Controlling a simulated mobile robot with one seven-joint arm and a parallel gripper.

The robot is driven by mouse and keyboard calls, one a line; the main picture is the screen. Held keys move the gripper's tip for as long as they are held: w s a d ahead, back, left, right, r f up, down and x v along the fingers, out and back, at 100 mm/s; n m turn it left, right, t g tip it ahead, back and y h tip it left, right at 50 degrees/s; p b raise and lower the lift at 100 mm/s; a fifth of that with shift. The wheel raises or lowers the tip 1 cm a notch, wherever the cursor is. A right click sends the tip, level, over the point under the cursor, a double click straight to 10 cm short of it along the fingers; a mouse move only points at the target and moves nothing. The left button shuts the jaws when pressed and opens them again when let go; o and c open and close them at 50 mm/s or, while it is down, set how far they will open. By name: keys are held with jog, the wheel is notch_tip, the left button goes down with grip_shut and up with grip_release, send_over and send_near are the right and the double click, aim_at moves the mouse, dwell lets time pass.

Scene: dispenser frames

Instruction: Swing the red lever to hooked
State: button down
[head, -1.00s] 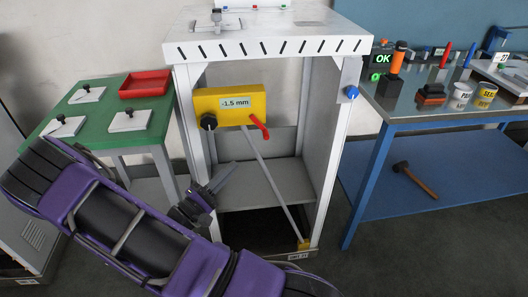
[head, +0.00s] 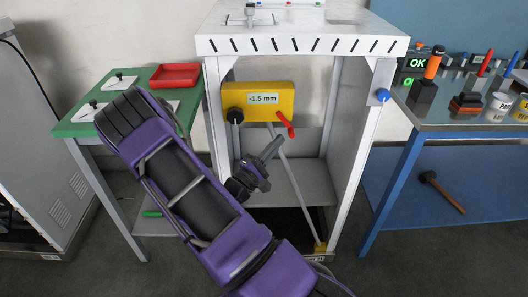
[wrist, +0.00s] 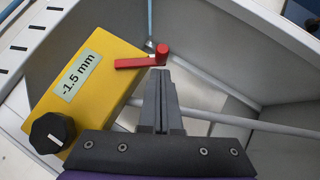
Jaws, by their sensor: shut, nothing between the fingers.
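The red lever (head: 286,124) is on the right end of a yellow box (head: 286,90) with a "-1.5 mm" display. In the head view it slants down to the right. In the wrist view the red lever (wrist: 138,62) lies nearly level, with its thick knob end at the right. My gripper (head: 277,146) is shut and empty, just below the lever in the head view. In the wrist view my gripper's tips (wrist: 161,74) are close to the lever's knob end. I cannot tell whether they touch it.
A black knob (head: 235,116) sits on the box's left end. A grey rod (head: 296,188) runs down from near the box inside the white frame (head: 350,160). A green table (head: 75,128) stands left and a blue bench (head: 430,200) right.

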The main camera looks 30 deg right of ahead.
jog(key=shift+s+d+r, duration=0.25)
jog(key=shift+d, duration=0.15)
jog(key=n+t, duration=0.1)
jog(key=s+d+n+t+h, duration=0.1)
jog(key=n, duration=0.1)
jog(key=d+n+t, duration=0.1)
jog(key=shift+s+d+r+n, duration=0.25)
jog(key=shift+r+n, duration=0.1)
jog(key=shift+n, duration=0.05)
dwell(0.3)
jog(key=w+f+b+v, duration=0.1)
jog(key=w+f+v, duration=0.1)
jog(key=v, duration=1)
jog(key=shift+f, duration=0.35)
